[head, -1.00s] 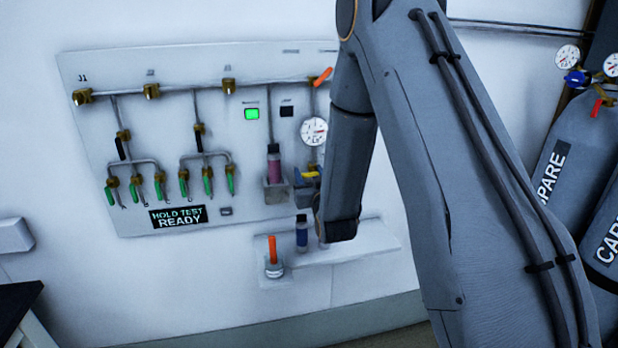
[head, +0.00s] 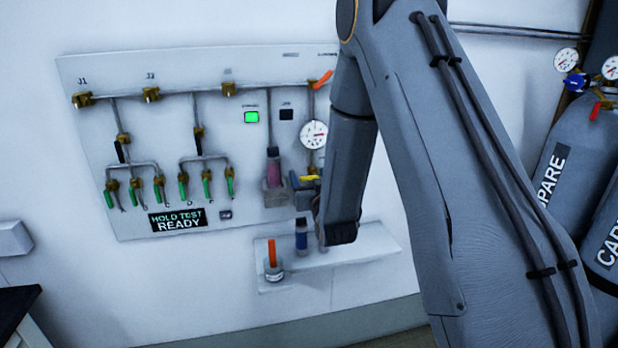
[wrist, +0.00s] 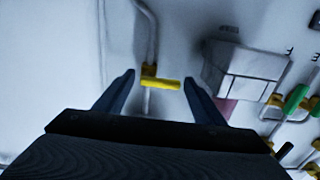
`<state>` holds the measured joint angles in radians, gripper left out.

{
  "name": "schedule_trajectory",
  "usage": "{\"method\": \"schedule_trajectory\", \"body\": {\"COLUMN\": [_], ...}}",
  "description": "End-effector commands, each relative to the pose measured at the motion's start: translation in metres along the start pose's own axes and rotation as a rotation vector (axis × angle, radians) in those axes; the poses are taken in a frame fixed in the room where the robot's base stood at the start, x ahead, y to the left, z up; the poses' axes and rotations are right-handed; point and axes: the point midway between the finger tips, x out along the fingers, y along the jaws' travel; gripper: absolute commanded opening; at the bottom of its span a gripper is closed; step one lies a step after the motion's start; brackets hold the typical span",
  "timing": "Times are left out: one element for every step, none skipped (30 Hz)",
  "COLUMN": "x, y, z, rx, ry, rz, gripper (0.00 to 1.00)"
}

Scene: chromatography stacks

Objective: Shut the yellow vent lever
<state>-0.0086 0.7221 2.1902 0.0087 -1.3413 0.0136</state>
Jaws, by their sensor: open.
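The yellow vent lever (wrist: 160,84) shows in the wrist view, lying crosswise on a brass valve on a thin grey pipe. In the head view the yellow lever (head: 309,178) sits low on the panel below the round gauge, partly hidden by my arm. My gripper (wrist: 158,82) is open in the wrist view, with one dark finger on each side of the lever. The lever appears between the fingertips, and I see no contact. The depth gap cannot be told.
A grey block holder (wrist: 245,72) stands just right of the fingers in the wrist view. The white panel (head: 85,150) carries several green-handled valves, an orange lever (head: 323,79) and a gauge (head: 313,134). A shelf (head: 365,243) below holds an orange-topped item (head: 273,262) and a dark vial (head: 301,236).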

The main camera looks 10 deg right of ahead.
Motion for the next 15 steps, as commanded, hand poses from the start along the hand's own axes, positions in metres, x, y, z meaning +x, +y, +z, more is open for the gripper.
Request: {"method": "schedule_trajectory", "body": {"x": [-0.002,-0.004,-0.007,-0.011,-0.015,-0.021,-0.026,-0.032,-0.038,-0.044,-0.048,-0.054,-0.059,-0.062,-0.067], "y": [0.000,0.000,0.000,0.000,0.000,0.000,0.000,0.000,0.000,0.000,0.000,0.000,0.000,0.000,0.000], "z": [0.000,0.000,0.000,0.000,0.001,0.002,0.002,0.001,0.002,0.002,0.002,0.001,0.001,0.002,0.001], "rx": [0.000,0.000,0.000,0.000,0.000,0.000,0.000,0.000,0.000,0.000,0.000,0.000,0.000,0.000,0.000], "ry": [0.000,0.000,0.001,0.001,0.001,-0.001,-0.001,0.000,0.000,-0.001,0.000,0.000,0.000,-0.001,0.000], "rz": [0.000,0.000,0.000,0.000,0.000,0.000,0.000,0.000,0.000,0.000,0.000,0.000,0.000,0.000,0.000], "gripper": [0.63,0.63,0.63,0.63,0.63,0.63,0.63,0.63,0.63,0.63,0.63,0.63,0.63,0.63,0.63]}}
